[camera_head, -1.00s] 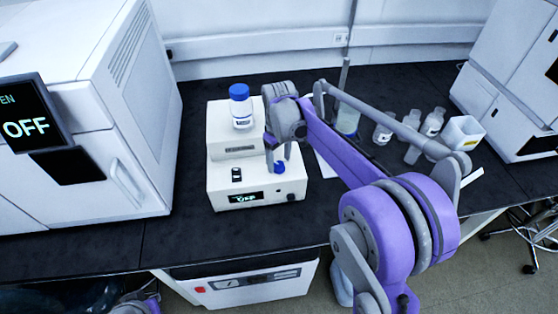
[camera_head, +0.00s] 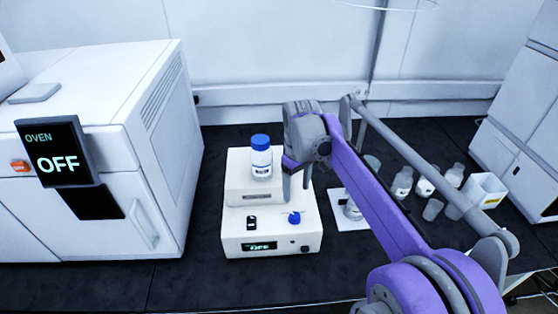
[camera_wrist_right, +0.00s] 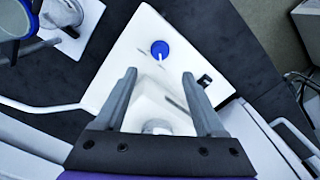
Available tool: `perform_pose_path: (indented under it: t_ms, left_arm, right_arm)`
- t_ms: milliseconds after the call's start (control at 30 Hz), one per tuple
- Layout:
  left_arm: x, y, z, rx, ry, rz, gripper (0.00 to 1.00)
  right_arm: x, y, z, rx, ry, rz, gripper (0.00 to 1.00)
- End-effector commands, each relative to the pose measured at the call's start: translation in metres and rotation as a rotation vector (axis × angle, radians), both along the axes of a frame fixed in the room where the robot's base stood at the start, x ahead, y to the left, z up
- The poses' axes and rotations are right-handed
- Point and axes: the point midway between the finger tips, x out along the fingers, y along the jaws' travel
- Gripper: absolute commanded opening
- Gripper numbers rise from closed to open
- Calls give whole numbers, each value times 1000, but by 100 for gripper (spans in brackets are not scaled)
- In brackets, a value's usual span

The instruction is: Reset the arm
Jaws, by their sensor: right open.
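My right arm comes in from the lower right in the head view. Its gripper (camera_head: 297,185) is over a white bench device (camera_head: 240,226) with a small display reading OFF. In the right wrist view the right gripper (camera_wrist_right: 158,95) has its two fingers wide apart with nothing held between them. The device's blue knob (camera_wrist_right: 159,49) shows beyond the fingertips, and also in the head view (camera_head: 294,217). A bottle with a blue cap (camera_head: 260,158) stands upright on the device's raised rear part, just left of the gripper. My left gripper is not in view.
A white oven (camera_head: 150,150) with a display (camera_head: 58,151) reading OFF stands at left. Several bottles and small vessels, including a bottle (camera_head: 402,183) and a white container (camera_head: 487,190), stand right of my arm. Another white machine (camera_head: 520,120) is at far right. The dark bench (camera_head: 190,283) is clear in front.

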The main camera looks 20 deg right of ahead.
Motion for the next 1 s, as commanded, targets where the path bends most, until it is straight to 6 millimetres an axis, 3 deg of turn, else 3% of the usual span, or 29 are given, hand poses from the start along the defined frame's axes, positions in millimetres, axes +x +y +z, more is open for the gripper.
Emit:
perform_pose_path:
  t_ms: [167,267,567,800,1000]
  left_arm:
    - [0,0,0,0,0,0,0]
    - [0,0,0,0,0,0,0]
    - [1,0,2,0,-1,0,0]
    - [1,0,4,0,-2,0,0]
    - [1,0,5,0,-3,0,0]
  right_arm:
    - [-3,1,0,-1,-7,-4,72]
    - [-17,6,1,-3,-33,-24,72]
    - [-112,33,-18,5,-219,-160,72]
    - [-192,48,-64,44,-372,-273,72]
    - [-230,54,-95,74,-448,-332,72]
